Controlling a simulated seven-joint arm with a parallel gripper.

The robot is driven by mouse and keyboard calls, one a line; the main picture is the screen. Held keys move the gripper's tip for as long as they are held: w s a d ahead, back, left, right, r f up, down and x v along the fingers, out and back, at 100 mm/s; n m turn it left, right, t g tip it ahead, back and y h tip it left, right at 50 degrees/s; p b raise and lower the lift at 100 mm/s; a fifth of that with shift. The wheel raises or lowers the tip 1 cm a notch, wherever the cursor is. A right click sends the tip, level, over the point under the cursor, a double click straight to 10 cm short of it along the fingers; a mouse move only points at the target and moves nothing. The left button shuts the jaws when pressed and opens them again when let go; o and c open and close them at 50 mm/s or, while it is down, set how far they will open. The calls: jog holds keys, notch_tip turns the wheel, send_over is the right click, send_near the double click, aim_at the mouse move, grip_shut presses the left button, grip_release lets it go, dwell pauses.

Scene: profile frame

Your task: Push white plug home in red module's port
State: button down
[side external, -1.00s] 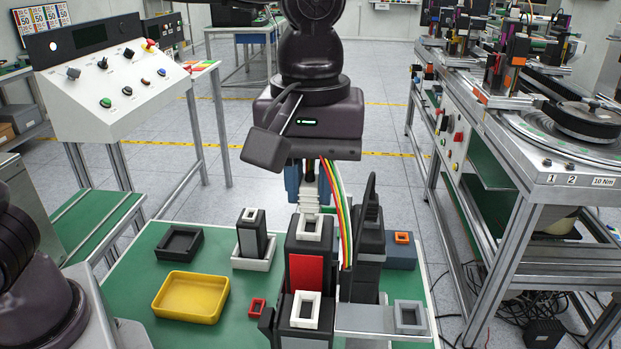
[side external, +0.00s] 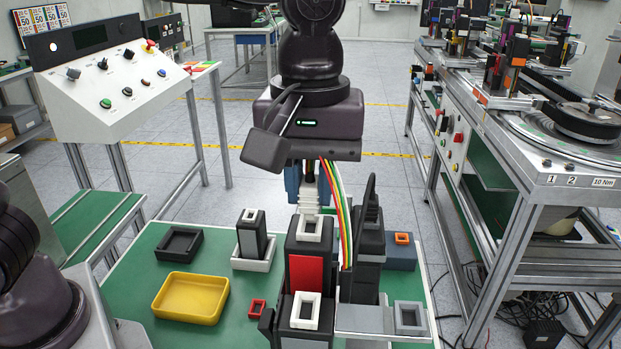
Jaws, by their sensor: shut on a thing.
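The red module (side external: 306,272) is a dark upright block with a red front face, standing at the front middle of the green bench. A white rectangular port frame (side external: 310,229) sits on its top. My gripper (side external: 308,190), with blue fingers, points down just above and behind the module. It is shut on the white plug (side external: 308,200), a ribbed white piece. Red, yellow and green wires (side external: 340,205) hang down on the right side. The plug's lower end is hidden behind the port frame, so I cannot tell how deep it sits.
A second dark block with a white frame (side external: 306,309) stands in front. A dark block in a white tray (side external: 252,263), a black tray (side external: 179,243) and a yellow tray (side external: 190,298) are left. A tall dark block (side external: 369,245) and a grey frame (side external: 408,316) are right.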

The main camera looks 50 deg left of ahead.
aim_at(311, 178)
jog(key=shift+f, duration=1.1)
dwell(0.4)
jog(key=c, duration=0.9)
grip_release()
jog(key=shift+c, duration=0.2)
notch_tip(311, 178, up, 13)
